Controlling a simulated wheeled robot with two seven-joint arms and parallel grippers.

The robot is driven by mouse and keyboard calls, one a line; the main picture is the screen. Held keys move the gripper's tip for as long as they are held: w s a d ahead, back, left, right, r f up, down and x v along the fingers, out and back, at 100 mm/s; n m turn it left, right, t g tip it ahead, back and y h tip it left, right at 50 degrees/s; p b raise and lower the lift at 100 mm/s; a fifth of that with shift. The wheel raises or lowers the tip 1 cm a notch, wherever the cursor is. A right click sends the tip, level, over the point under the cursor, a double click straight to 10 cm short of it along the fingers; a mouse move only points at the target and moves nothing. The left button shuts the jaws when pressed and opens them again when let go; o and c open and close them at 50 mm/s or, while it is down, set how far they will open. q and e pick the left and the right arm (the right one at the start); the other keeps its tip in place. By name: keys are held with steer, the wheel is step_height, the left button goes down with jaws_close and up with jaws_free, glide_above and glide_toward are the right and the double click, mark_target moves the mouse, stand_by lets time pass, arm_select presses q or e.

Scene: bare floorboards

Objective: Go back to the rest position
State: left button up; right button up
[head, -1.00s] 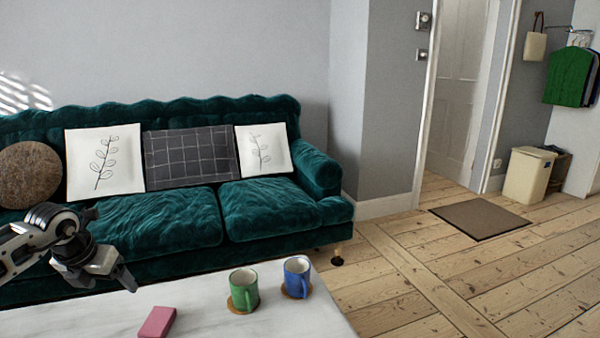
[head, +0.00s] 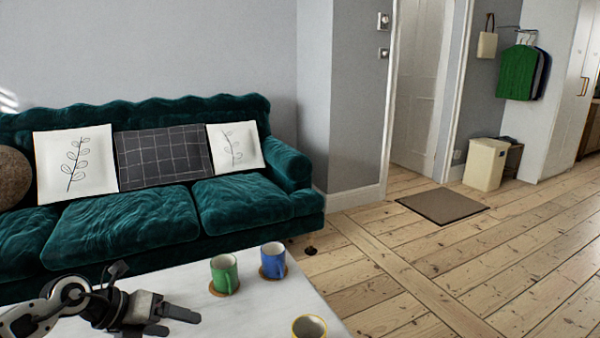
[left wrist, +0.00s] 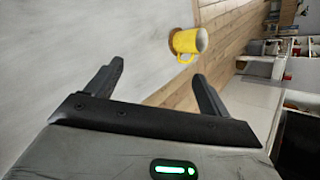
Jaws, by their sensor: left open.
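My left gripper (head: 178,322) is at the lower left of the head view, over the white table (head: 285,295). Its fingers are apart and empty; they also show spread in the left wrist view (left wrist: 160,85). A yellow mug (left wrist: 188,41) lies beyond the fingertips in that view, apart from them. The same mug (head: 309,327) shows at the bottom edge of the head view, partly cut off. A green mug (head: 224,274) and a blue mug (head: 273,260) stand on round coasters on the table. My right gripper is not in view.
A green sofa (head: 130,228) with cushions stands behind the table. Bare floorboards (head: 430,265) lie open to the right, with a brown doormat (head: 442,206) and a cream bin (head: 485,164) near the doorway.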

arm_select(q)
steer(key=s+d+r+n+t+h, duration=0.25)
steer(key=d+n, duration=0.25)
steer(key=d, duration=0.3)
steer(key=s+d+r+n+t+h, duration=0.1)
steer(key=s+d+n+t+h, duration=0.25)
steer(key=d, duration=0.45)
steer(key=s+d+f+n+t+y+b, duration=0.1)
steer(key=s+f+n+y+b, duration=0.35)
steer(key=n, duration=0.75)
steer(key=s+d+f+n+y+b, duration=0.2)
steer(key=s+f+n+b, duration=0.4)
steer(key=s+f+n, duration=0.45)
steer(key=a+r+n+g+y+p, duration=0.1)
steer(key=a+r+p, duration=0.2)
steer(key=r+p, duration=0.4)
steer(key=a+r+n+y+p, duration=0.1)
steer(key=r+p, duration=0.7)
steer(key=p, duration=1)
steer(key=shift+s+a+r+g+y, duration=0.15)
steer(key=shift+a+g+y, duration=0.35)
steer(key=shift+a, duration=0.5)
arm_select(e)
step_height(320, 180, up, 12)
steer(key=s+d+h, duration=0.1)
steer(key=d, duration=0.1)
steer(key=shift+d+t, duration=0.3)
